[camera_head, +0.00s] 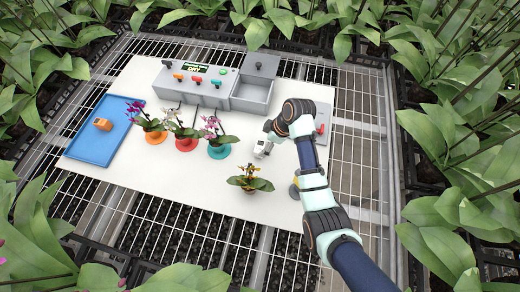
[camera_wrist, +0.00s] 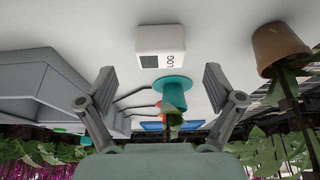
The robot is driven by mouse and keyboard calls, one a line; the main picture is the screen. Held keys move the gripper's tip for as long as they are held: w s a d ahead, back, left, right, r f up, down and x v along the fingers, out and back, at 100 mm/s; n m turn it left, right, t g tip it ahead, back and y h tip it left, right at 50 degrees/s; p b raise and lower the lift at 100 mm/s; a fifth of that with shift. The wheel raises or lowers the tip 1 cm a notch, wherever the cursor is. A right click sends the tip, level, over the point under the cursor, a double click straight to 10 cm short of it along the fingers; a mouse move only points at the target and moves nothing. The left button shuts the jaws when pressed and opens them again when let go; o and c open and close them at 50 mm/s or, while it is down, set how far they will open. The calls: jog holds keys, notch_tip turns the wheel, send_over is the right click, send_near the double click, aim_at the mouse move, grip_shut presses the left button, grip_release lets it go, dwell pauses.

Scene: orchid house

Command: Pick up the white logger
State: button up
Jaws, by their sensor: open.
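The white logger (camera_head: 262,148) is a small white box on the white board, right of the orchid on the teal saucer. In the wrist view the logger (camera_wrist: 161,44) shows its "LOG" lettering and a dark grey panel. My gripper (camera_wrist: 158,80) is open, one finger at each side of the picture, with nothing between the pads that I can see held. The logger lies ahead of the fingertips, roughly centred between them. In the head view my gripper (camera_head: 270,127) is close to the logger, partly hidden by my wrist.
Three orchids stand on coloured saucers, the nearest on the teal saucer (camera_head: 219,151). A yellow orchid (camera_head: 249,180) stands at the front. A switch panel (camera_head: 190,85) and grey bin (camera_head: 254,93) are behind.

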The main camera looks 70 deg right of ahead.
aim_at(260, 146)
jog(key=b+x, duration=0.2)
jog(key=x, duration=0.3)
jog(key=shift+w, duration=0.1)
jog(key=c, duration=1.3)
jog(key=shift+r, duration=0.1)
